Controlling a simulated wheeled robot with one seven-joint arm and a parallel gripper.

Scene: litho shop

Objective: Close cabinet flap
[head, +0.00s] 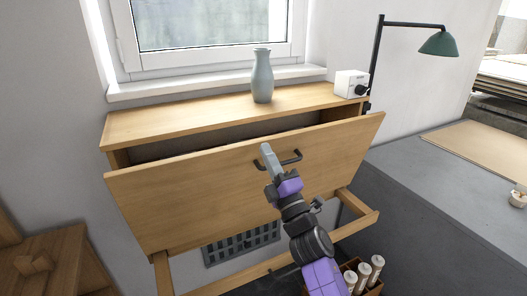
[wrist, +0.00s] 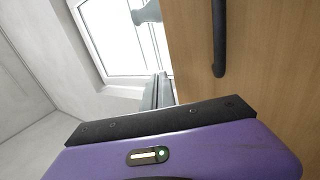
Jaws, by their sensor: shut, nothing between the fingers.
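The wooden cabinet flap (head: 190,195) is tilted outward at its top, with a dark gap between it and the cabinet top (head: 200,119). A dark bar handle (head: 291,160) is on its front, and it also shows in the wrist view (wrist: 219,40). My gripper (head: 266,150) is shut and empty, in front of the flap just left of the handle's middle. In the wrist view the gripper's fingers (wrist: 158,92) point along the flap's face (wrist: 270,60). I cannot tell whether they touch it.
A grey-blue vase (head: 262,78) and a small white box (head: 350,83) stand on the cabinet top. A green lamp (head: 438,44) is at the right. A grey counter (head: 430,205) stands right of the cabinet. Rolled tubes (head: 364,272) stand in a box below.

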